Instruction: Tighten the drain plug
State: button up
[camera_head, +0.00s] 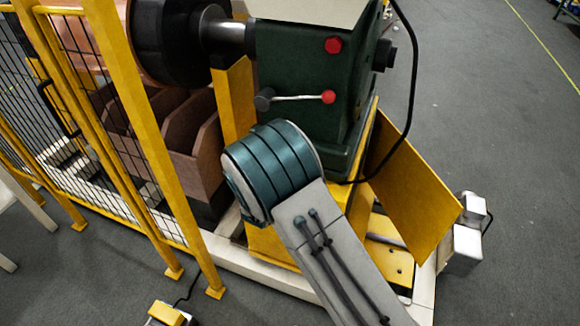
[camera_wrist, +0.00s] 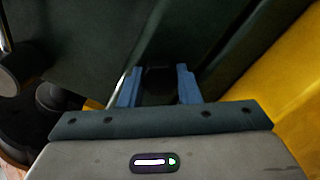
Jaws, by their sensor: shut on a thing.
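My gripper (camera_wrist: 159,76) shows in the wrist view, with its two blue fingers on either side of a dark, blocky piece (camera_wrist: 159,86). The fingers are shut on this piece, which appears to be the drain plug; its shape is hard to make out in the shade. It sits against the dark green machine housing (camera_wrist: 90,40). In the head view my arm's wide teal joint and grey link hide my gripper and the plug. The green housing (camera_head: 290,60) stands behind them there, with a red knob (camera_head: 333,45) and a red-tipped lever (camera_head: 328,97).
A yellow guard plate (camera_head: 415,185) slants out right of the housing. A yellow mesh fence (camera_head: 145,120) and brown bins (camera_head: 195,140) stand at the left. A black cable (camera_head: 413,80) hangs beside the housing.

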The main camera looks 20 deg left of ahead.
jog(key=m+b, duration=0.2)
jog(key=b, duration=0.2)
jog(key=m+b, duration=0.2)
jog(key=b, duration=0.2)
jog(key=shift+f+m, duration=0.3)
jog(key=shift+f, duration=0.05)
jog(key=m+b, duration=0.1)
jog(key=b, duration=0.2)
jog(key=shift+r+b, duration=0.1)
jog(key=shift+b, duration=0.2)
jog(key=shift+r+m+b, duration=0.1)
jog(key=shift+m+b, duration=0.4)
jog(key=shift+b, duration=0.05)
jog(key=shift+r+b, duration=0.2)
jog(key=shift+b, duration=0.1)
jog(key=o, duration=1)
jog(key=s, duration=0.4)
jog(key=s+p, duration=0.1)
jog(key=s, duration=0.4)
jog(key=s+a, duration=0.1)
jog(key=s, duration=0.3)
jog(key=shift+s+a, duration=0.1)
jog(key=shift+s, duration=0.3)
